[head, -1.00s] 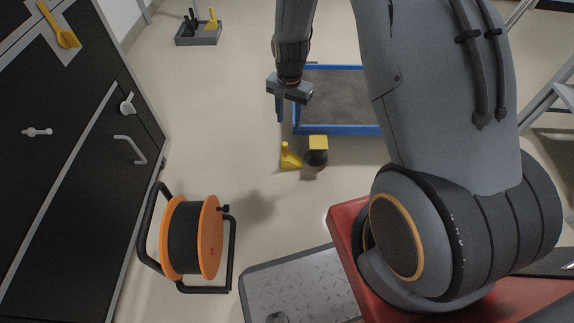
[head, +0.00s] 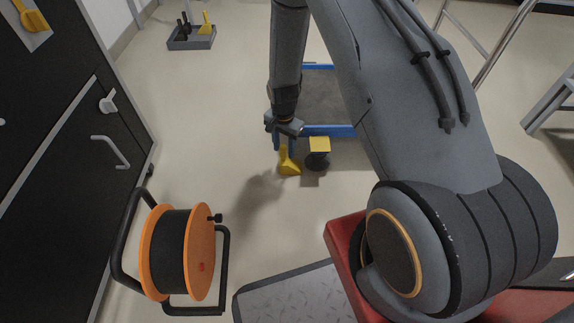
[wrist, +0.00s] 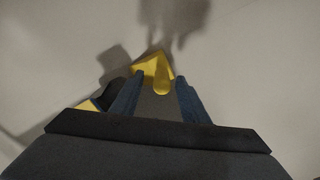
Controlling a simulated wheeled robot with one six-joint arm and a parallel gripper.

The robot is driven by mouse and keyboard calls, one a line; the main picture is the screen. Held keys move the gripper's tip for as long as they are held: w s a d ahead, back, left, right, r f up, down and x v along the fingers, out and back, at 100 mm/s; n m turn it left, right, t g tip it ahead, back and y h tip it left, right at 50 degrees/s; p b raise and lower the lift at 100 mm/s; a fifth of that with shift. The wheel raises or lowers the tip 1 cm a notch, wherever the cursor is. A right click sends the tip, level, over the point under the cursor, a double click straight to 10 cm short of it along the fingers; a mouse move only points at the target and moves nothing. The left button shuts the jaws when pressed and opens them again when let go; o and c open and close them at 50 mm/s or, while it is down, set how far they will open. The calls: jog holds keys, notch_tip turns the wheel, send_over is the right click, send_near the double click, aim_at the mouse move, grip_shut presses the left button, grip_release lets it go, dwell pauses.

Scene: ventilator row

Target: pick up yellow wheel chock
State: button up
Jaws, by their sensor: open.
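The yellow wheel chock (head: 288,164) stands on the pale floor in front of the blue-edged platform, in the head view. It has a wide foot and a narrow upright part. My gripper (head: 284,146) is above it, pointing down, with its fingers over the chock's upper part. In the wrist view the chock (wrist: 153,70) shows beyond and between the two blue-grey fingers of my open gripper (wrist: 159,86). I cannot tell how far above the chock the fingertips are. Nothing is held.
A black object with a yellow top (head: 319,151) stands close to the chock's right. The blue-edged platform (head: 330,131) lies behind. An orange cable reel (head: 203,250) stands front left beside a dark cabinet (head: 60,150). A grey tray (head: 191,43) with tools is at the back.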

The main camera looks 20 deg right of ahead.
aim_at(283, 154)
notch_tip(283, 154, down, 4)
jog(key=shift+w+a+r+b, duration=0.1)
jog(key=shift+w+b, duration=0.05)
jog(key=shift+b, duration=0.8)
grip_shut()
